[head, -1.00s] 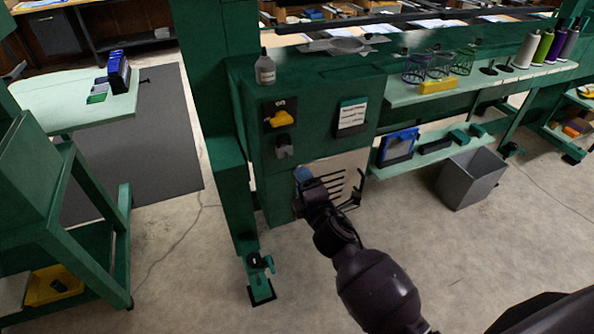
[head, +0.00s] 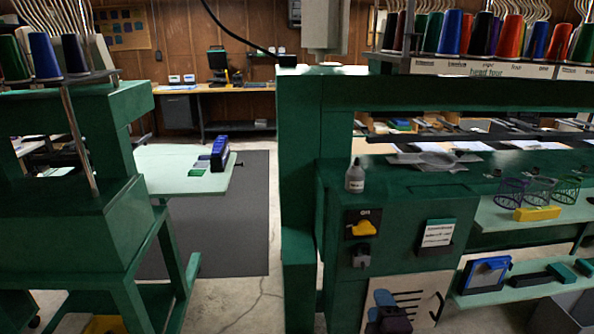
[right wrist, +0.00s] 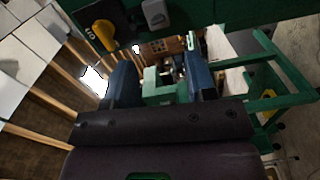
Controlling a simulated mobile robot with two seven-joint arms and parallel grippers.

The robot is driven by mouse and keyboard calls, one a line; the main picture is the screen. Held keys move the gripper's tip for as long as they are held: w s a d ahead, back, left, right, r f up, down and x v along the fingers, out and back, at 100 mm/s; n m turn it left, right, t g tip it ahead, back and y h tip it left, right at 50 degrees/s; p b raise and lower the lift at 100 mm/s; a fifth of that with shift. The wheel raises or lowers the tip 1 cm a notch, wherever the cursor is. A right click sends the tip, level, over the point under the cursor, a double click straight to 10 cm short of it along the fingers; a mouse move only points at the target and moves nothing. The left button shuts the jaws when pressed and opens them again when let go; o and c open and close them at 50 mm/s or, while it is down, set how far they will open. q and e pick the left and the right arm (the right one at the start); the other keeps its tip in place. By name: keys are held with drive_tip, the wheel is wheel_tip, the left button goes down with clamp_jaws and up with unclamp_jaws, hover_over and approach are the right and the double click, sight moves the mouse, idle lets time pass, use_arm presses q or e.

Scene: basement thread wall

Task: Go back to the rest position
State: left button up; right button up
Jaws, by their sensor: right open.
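My right gripper (head: 385,302) shows low in the head view, just in front of the pale lower panel of the green machine (head: 400,110). It looks partly cut off by the bottom edge. In the right wrist view its two dark blue fingers (right wrist: 163,85) stand apart with nothing between them, so it is open and empty. A yellow switch knob (head: 362,228) and a grey knob (head: 361,257) on the machine's front are above it. They also show at the top of the right wrist view as a yellow knob (right wrist: 106,35) and a grey knob (right wrist: 155,13). My left gripper is not in view.
A white bottle (head: 355,177) stands on the machine's ledge. Wire cups (head: 538,191) and a yellow block (head: 537,213) are on the shelf at right. A pale table (head: 170,172) holds a blue item. The dark floor mat (head: 240,225) is clear. A grey bin (head: 565,315) stands at lower right.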

drive_tip(key=s+d+f+m+g, duration=0.2)
drive_tip(key=s+f+m, duration=0.2)
drive_tip(key=s, duration=0.5)
drive_tip(key=s+d+f+m+g, duration=0.2)
drive_tip(key=s+f+m, duration=0.3)
drive_tip(key=s, duration=0.4)
drive_tip(key=s+d+f+m+g, duration=0.2)
drive_tip(key=s+f+m, duration=0.2)
drive_tip(key=s, duration=0.5)
drive_tip(key=m, duration=0.2)
drive_tip(key=shift+d+f+m+g, duration=0.35)
drive_tip(key=shift+m+g, duration=0.05)
drive_tip(key=shift+o, duration=0.2)
